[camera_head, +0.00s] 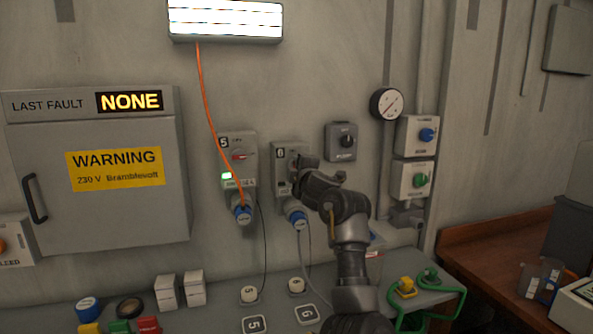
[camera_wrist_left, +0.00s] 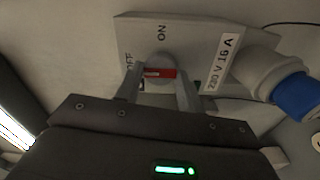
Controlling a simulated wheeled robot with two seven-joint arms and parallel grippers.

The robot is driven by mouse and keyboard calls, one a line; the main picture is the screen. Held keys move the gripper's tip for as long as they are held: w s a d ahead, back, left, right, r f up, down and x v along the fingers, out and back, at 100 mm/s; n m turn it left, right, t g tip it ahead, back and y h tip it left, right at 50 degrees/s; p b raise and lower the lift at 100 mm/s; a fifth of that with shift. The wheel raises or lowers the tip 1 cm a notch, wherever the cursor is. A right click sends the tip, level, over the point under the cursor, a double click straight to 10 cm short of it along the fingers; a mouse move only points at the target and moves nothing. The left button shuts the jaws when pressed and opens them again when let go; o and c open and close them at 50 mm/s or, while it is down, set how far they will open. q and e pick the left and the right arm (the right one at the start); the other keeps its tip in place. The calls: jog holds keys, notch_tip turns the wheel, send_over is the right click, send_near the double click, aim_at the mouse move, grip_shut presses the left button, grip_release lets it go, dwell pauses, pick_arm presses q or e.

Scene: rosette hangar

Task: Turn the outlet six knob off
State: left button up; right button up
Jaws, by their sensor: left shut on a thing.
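Outlet six (camera_head: 288,150) is a grey wall box marked 6, with a blue plug (camera_head: 297,217) in its lower socket. My left gripper (camera_head: 302,176) is at its front and hides the knob in the head view. In the left wrist view the knob (camera_wrist_left: 159,73), with a red bar, sits between the two fingers of the gripper (camera_wrist_left: 160,95), which is shut on it. The bar lies across the picture, one end towards the OFF mark; the ON mark is above it. No lit lamp shows on outlet six. My right gripper is not in view.
Outlet five (camera_head: 236,145), left of outlet six, has a lit green lamp and an orange cable. A dark switch box (camera_head: 341,142) and a gauge (camera_head: 387,104) are to the right. Below, a bench (camera_head: 215,318) holds several small items.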

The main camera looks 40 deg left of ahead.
pick_arm(q)
jog(key=o, duration=1)
jog(key=shift+b+v, duration=1.6)
jog(key=shift+v, duration=3.8)
jog(key=shift+w, duration=0.1)
